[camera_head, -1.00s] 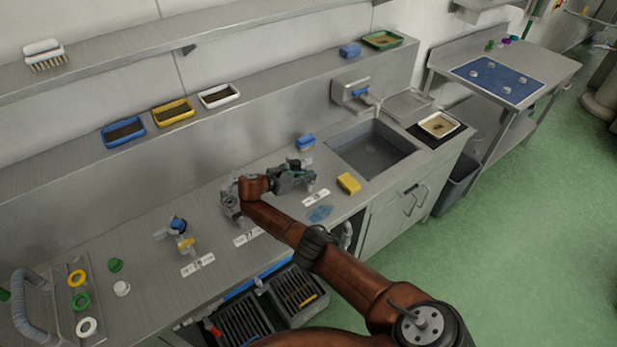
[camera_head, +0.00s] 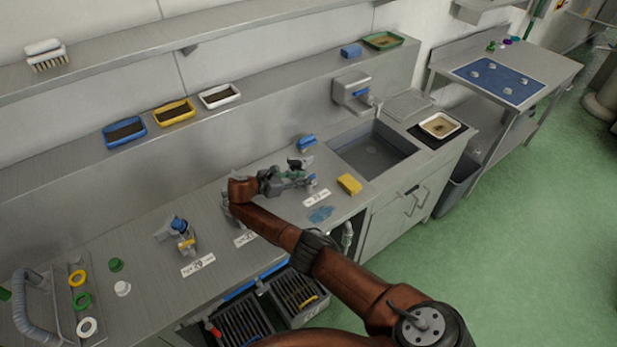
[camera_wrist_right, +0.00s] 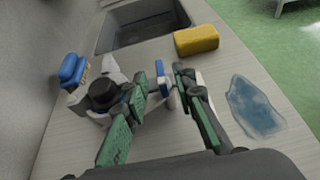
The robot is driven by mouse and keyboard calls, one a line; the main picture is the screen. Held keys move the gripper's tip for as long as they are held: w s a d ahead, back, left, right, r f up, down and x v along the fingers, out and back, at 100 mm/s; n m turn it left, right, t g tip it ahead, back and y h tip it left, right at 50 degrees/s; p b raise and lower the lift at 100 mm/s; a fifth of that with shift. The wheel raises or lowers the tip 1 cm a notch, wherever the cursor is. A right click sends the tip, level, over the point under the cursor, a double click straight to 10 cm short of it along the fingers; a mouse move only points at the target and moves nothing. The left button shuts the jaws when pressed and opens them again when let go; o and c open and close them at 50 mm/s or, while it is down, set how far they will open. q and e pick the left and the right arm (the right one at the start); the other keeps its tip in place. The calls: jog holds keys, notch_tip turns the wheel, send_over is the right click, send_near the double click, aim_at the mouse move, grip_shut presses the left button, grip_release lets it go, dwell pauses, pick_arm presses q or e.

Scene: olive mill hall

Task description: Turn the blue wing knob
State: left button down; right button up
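A small blue wing knob (camera_wrist_right: 161,79) shows in the right wrist view, on a pale fitting with a black round cap (camera_wrist_right: 103,92). It also shows small in the head view (camera_head: 311,178). My right gripper (camera_wrist_right: 172,82) has its green-padded fingers apart. In the head view my right gripper (camera_head: 290,180) is low over the counter and hides part of the fitting. My left gripper is not in view.
A similar blue-topped fitting (camera_head: 180,226) stands further left. A yellow sponge (camera_head: 349,184), a blue brush (camera_head: 306,141) and a wet blue patch (camera_head: 321,214) are near the gripper. The sink (camera_head: 371,150) lies behind to the right. Coloured rings lie at far left.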

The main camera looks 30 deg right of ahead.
jog(key=v, duration=0.8)
jog(key=shift+d, duration=0.1)
